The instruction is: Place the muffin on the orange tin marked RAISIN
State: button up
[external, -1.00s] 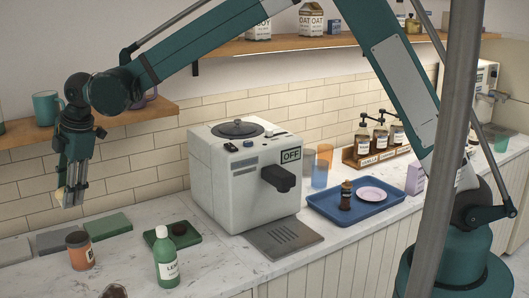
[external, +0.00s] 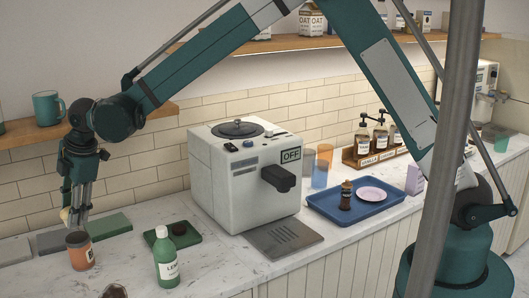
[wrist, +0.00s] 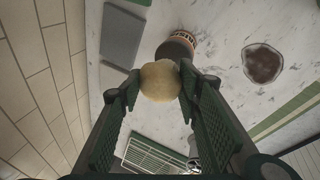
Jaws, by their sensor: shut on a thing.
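My gripper (external: 75,220) is shut on the muffin (external: 67,215), a pale tan round thing. In the wrist view the muffin (wrist: 160,82) sits between the two fingertips. The orange tin (external: 80,252) with a dark lid stands upright on the counter just below the gripper. The tin (wrist: 175,45) also shows in the wrist view just beyond the muffin, partly hidden by it; its label is only partly readable. The muffin is held above the tin's level and slightly to its left in the external view; contact cannot be told.
A green bottle (external: 167,258) stands right of the tin. A green board (external: 186,240) with a dark round item lies behind the bottle. Grey (external: 58,240) and green (external: 108,226) slabs lie along the wall. A white coffee machine (external: 243,185) stands to the right.

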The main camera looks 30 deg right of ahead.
jog(key=shift+f, duration=1.85)
jog(key=shift+f, duration=0.1)
jog(key=o, duration=0.9)
jog(key=shift+v, duration=6.1)
